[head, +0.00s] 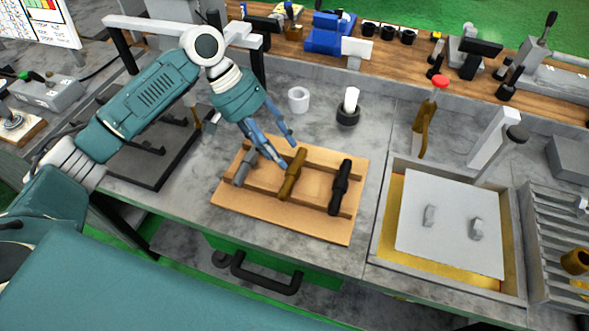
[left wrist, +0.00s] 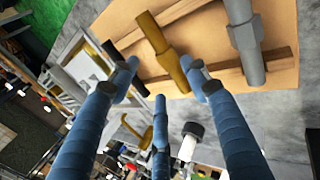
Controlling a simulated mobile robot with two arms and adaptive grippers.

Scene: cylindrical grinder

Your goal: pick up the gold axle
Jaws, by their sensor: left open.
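The gold axle (head: 292,175) lies in the middle of a wooden rack (head: 226,193), between a grey axle (head: 245,167) and a black axle (head: 340,187). My left gripper (head: 284,151) is open and empty, with its blue fingers near the far end of the gold axle. In the left wrist view, the fingers (left wrist: 160,88) are spread, and the gold axle (left wrist: 163,52) shows beyond and between them. The grey axle (left wrist: 245,38) is to its right there. I cannot tell whether a finger touches the gold axle. My right gripper is not in view.
A white ring (head: 298,99) and a dark round holder with a white piece (head: 348,109) stand behind the rack. A framed tray with a grey plate (head: 450,225) is to the right. Bare grey bench lies between rack and tray.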

